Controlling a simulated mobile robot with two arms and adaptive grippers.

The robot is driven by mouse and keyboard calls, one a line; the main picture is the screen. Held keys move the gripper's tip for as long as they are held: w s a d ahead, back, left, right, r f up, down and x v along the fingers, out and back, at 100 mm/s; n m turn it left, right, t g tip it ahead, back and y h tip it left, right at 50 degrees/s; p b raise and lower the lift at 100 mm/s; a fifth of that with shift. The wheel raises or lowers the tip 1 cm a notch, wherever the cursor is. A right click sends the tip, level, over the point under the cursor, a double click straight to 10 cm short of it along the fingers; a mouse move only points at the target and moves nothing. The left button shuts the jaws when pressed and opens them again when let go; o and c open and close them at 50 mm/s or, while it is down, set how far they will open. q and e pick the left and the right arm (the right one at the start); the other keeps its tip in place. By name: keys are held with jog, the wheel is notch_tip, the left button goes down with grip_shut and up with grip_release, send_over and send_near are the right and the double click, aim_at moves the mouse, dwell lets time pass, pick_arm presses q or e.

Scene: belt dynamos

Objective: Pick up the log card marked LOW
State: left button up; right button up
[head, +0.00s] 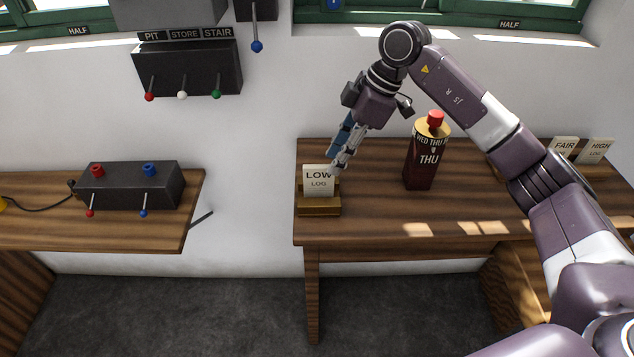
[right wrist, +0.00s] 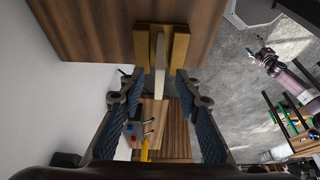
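The white LOW log card (head: 318,180) stands upright in a wooden holder (head: 319,208) at the left end of the right-hand table. My right gripper (head: 339,158) is just behind and above the card in the head view, its fingers pointing down towards it. In the right wrist view the card (right wrist: 160,66) shows edge-on in its holder (right wrist: 179,45), lined up between the spread fingers. The fingers are apart, with a gap on each side of the card. Part of my left arm seems to show small at the right wrist view's right edge; its gripper state is unclear.
A dark red THU bottle (head: 426,158) with a red cap stands right of the card. FAIR (head: 564,148) and HIGH (head: 597,150) cards stand at the table's far right. A black switch box (head: 131,186) sits on the left table, across a gap.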

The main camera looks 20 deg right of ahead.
aim_at(319, 180)
jog(key=p+x, duration=0.1)
jog(key=x, duration=0.4)
jog(key=p+x, duration=0.1)
jog(key=x, duration=0.1)
jog(key=shift+w+a+f+p, duration=0.1)
jog(key=shift+w+a+p, duration=0.05)
jog(key=shift+a+p, duration=0.25)
jog(key=shift+a+f, duration=0.1)
jog(key=shift+f, duration=0.25)
jog(key=shift+c, duration=0.4)
grip_shut()
